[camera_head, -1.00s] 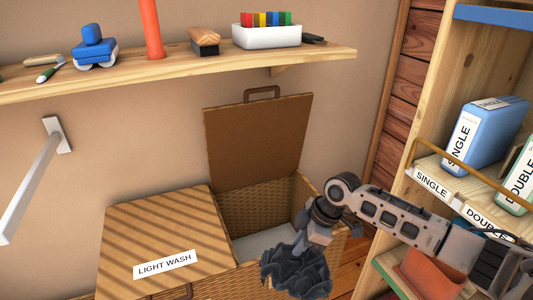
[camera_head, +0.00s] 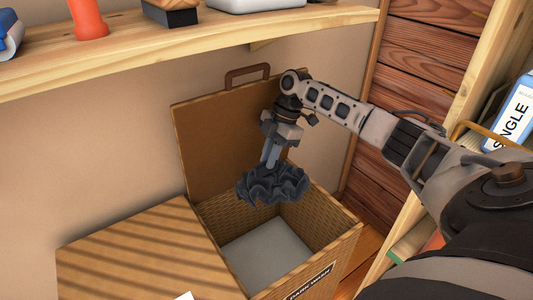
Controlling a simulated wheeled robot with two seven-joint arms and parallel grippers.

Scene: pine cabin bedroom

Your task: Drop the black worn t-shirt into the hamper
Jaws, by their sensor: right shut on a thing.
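The black worn t-shirt (camera_head: 272,186) hangs in a crumpled bunch from my right gripper (camera_head: 270,165). My right gripper is shut on it and points down. The t-shirt is above the opening of the wicker hamper (camera_head: 341,243), toward its back. The hamper's open compartment has its lid (camera_head: 215,145) raised against the wall, and its pale floor shows bare. A label on its front, partly cut off, seems to read DARK WASH. The hamper's other lid (camera_head: 130,250), on the left, is shut. My left gripper is not in view.
A wooden wall shelf (camera_head: 200,50) runs above the hamper, holding an orange object (camera_head: 88,18), a brush and a white container. A shelving unit with a blue SINGLE pack (camera_head: 512,118) stands at the right, close to my right arm.

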